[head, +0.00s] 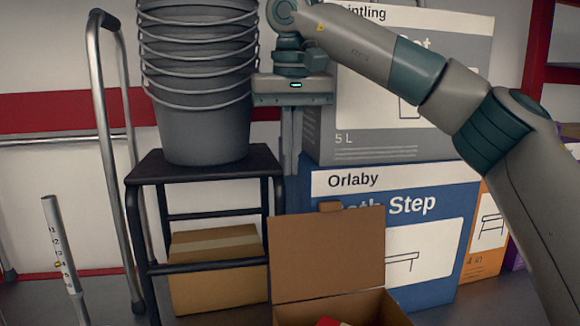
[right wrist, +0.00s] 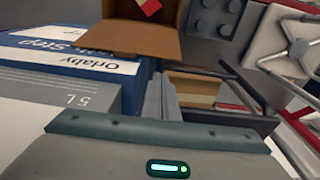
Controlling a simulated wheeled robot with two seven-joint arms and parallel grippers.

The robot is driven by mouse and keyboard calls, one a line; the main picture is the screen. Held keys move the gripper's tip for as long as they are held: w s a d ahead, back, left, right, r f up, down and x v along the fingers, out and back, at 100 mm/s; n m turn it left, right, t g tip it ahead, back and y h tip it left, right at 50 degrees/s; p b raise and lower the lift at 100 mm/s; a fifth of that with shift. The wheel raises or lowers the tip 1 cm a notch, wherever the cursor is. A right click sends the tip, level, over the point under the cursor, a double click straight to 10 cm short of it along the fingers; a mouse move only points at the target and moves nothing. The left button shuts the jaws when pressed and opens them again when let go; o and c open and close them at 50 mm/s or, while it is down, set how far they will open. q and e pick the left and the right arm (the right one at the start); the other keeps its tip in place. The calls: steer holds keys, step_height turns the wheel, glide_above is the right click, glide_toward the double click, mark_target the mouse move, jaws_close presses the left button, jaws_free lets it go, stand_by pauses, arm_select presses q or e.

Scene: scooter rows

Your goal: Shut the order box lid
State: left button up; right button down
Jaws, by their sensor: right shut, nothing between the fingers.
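The order box (head: 345,310) is a brown cardboard box at the bottom of the head view, cut off by the frame edge. Its lid (head: 327,255) stands raised at the back of the box, with a small tab on its top edge. A red thing (head: 328,322) shows inside the open box. My right gripper (head: 291,180) is shut and empty, pointing down above and behind the lid, apart from it. In the right wrist view the lid (right wrist: 130,38) is beyond the fingers (right wrist: 160,85), with the red and white thing inside. My left gripper is not in view.
A black step stool (head: 205,165) with stacked grey buckets (head: 205,110) stands left of the gripper. A closed carton (head: 217,270) sits under it. A blue Orlaby carton (head: 430,240) and a grey carton (head: 370,135) are stacked behind on the right. A metal rail stands at left.

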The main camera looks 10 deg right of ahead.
step_height(320, 180, down, 9)
steer(key=p, duration=0.2)
steer(key=shift+w+r+p, duration=0.15)
steer(key=shift+w+p, duration=0.15)
steer(key=shift+w, duration=0.15)
